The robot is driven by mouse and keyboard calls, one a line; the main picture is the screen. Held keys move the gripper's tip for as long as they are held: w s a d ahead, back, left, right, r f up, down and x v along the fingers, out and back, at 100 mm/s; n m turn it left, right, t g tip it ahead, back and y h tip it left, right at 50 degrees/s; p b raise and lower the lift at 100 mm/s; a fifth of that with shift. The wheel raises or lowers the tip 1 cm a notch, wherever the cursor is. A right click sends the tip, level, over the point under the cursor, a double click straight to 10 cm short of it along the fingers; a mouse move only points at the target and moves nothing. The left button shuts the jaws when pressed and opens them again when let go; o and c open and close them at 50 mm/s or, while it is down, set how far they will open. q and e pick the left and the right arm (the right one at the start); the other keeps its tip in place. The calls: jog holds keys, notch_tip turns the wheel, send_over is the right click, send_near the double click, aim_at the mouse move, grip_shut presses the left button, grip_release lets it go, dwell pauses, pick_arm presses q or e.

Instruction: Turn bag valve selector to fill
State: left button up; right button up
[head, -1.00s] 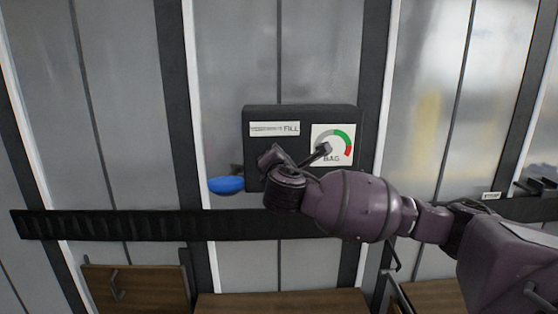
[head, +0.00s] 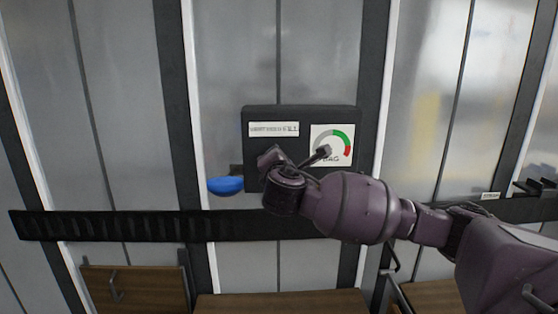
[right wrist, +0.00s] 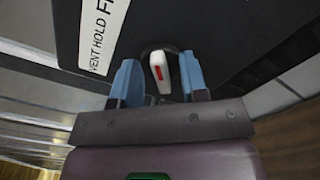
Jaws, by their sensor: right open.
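The valve box (head: 300,113) is a dark box on the metal door, with a white label strip (head: 274,129) and a green and red BAG gauge (head: 333,144). The selector (right wrist: 159,72) is a white lever with a red mark, seen in the right wrist view beside the VENT HOLD FILL label (right wrist: 103,35). My right gripper (right wrist: 160,82) is open, with one blue finger on each side of the selector and visible gaps between. In the head view my right wrist covers the lower part of the box and hides the selector. My left gripper is out of view.
A blue rounded object (head: 226,186) sits just left of the box. A black ribbed rail (head: 120,226) runs across the door below it. Wooden panels (head: 140,290) with handles stand at the bottom. The door surface above the box is clear.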

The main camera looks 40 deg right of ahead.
jog(key=shift+s, duration=0.1)
jog(key=b+v, duration=0.1)
jog(key=v, duration=0.9)
jog(key=shift+s+a, duration=0.25)
jog(key=shift+a, duration=0.05)
jog(key=shift+f, duration=0.1)
jog(key=s+a+f+m+g+y, duration=0.1)
jog(key=a+f+m+g+y, duration=0.2)
jog(key=f, duration=1)
jog(key=s+a+f+m+y, duration=0.15)
jog(key=f+y, duration=0.25)
jog(key=f, duration=0.9)
jog(key=s+f+m+y, duration=0.2)
jog(key=s+f+m, duration=1.2)
jog(key=f, duration=0.5)
jog(key=s, duration=0.2)
jog(key=shift+s+a+f+g, duration=0.25)
jog(key=shift+s+g, duration=0.05)
jog(key=shift+s, duration=0.05)
